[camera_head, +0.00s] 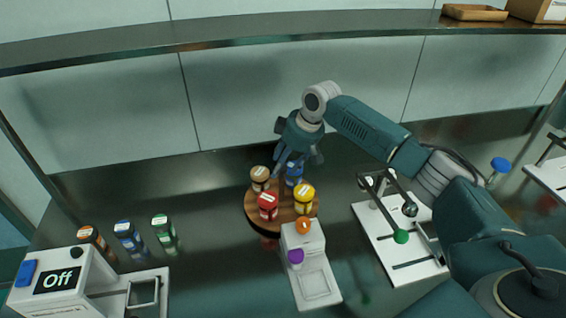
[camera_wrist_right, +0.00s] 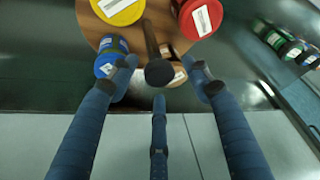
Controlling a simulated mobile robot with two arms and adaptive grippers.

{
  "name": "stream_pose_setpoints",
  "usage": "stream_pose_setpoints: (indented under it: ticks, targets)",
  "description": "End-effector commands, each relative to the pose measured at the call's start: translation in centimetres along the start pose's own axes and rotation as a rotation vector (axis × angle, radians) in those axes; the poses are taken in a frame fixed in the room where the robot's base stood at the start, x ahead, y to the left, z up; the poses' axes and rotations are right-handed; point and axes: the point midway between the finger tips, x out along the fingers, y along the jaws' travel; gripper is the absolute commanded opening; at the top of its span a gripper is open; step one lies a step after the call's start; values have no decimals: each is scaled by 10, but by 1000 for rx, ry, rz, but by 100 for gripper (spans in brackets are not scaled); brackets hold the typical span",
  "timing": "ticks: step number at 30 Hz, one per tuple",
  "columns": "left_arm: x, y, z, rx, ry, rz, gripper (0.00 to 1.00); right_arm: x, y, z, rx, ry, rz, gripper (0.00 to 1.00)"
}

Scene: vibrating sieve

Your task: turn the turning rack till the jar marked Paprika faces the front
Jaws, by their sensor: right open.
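The round wooden turning rack (camera_head: 283,214) stands on the dark bench and bears a red-lidded jar (camera_head: 268,207) at the front left, a yellow-lidded jar (camera_head: 304,200), a tan-lidded jar (camera_head: 260,178) and a blue-lidded jar (camera_head: 294,174). Lid labels are too small to read, so I cannot tell which is Paprika. My right gripper (camera_head: 290,160) is over the rack's back part, open and empty. In the right wrist view its fingers (camera_wrist_right: 160,75) spread around the dark centre post's knob; one fingertip is close to the blue lid (camera_wrist_right: 108,65); contact is unclear. My left gripper is out of view.
A white device with orange and purple knobs (camera_head: 311,268) stands just in front of the rack. Several loose jars (camera_head: 127,236) and a box reading "Off" (camera_head: 60,284) are at left. A white fixture (camera_head: 400,240) is at right. A shelf (camera_head: 250,27) runs above.

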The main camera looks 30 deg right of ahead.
Motion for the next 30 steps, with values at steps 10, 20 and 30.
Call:
stream_pose_setpoints:
  ticks: [10, 20, 30]
  targets:
    - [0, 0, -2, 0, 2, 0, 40, 3, 0, 0, 0, 0, 0, 41]
    - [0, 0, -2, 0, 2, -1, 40, 2, -1, -1, -1, 1, -1, 0]
    - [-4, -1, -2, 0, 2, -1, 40, 0, 2, 1, -30, 2, -14, 0]
